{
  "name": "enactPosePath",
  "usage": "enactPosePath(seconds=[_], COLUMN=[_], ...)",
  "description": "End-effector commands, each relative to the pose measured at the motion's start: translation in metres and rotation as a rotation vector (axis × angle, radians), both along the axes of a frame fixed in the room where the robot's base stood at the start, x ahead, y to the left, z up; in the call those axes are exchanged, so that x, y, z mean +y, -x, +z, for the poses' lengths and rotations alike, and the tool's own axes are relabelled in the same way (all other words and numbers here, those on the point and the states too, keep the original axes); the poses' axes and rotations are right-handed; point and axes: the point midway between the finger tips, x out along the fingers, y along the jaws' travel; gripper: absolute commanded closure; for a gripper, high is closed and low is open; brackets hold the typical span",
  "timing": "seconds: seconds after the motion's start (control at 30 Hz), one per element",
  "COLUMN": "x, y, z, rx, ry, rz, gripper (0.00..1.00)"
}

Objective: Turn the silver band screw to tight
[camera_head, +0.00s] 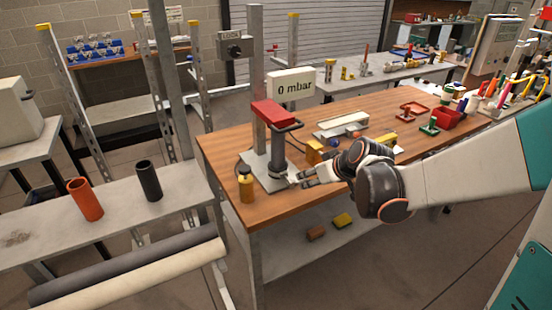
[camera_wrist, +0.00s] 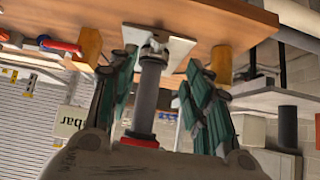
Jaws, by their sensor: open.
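The silver band (camera_head: 280,177) sits around the foot of an upright dark grey pipe on the stand (camera_head: 262,167) at the wooden table's near left end. In the wrist view, where the scene is upside down, the band (camera_wrist: 154,50) shows close to the pale base plate. Its screw is too small to make out. My gripper (camera_head: 296,181) is just right of the pipe's foot in the head view. In the wrist view my gripper (camera_wrist: 160,66) is open, its green fingers to either side of the pipe and band. I cannot tell whether they touch.
A display (camera_head: 291,86) reading "0 mbar" stands behind the red-topped pipe stand. Bare tabletop (camera_head: 235,148) shows at the left.

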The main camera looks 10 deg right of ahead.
Motion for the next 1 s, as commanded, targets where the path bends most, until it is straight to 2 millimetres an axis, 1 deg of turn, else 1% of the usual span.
enactPosePath(seconds=[0.17, 0.27, 0.5, 0.7, 0.83, 1.0], x=[0.001, 0.005, 0.016, 0.023, 0.027, 0.029], y=[-0.009, -0.018, -0.05, -0.074, -0.085, -0.093], z=[-0.01, -0.021, -0.055, -0.08, -0.092, -0.099], rx=[-0.004, -0.003, -0.003, -0.003, -0.003, -0.002], ry=[0.001, 0.002, 0.001, 0.002, 0.001, 0.001], rz=[0.005, 0.006, 0.006, 0.004, 0.005, 0.003], gripper=[0.55, 0.55, 0.55, 0.55, 0.55, 0.55])
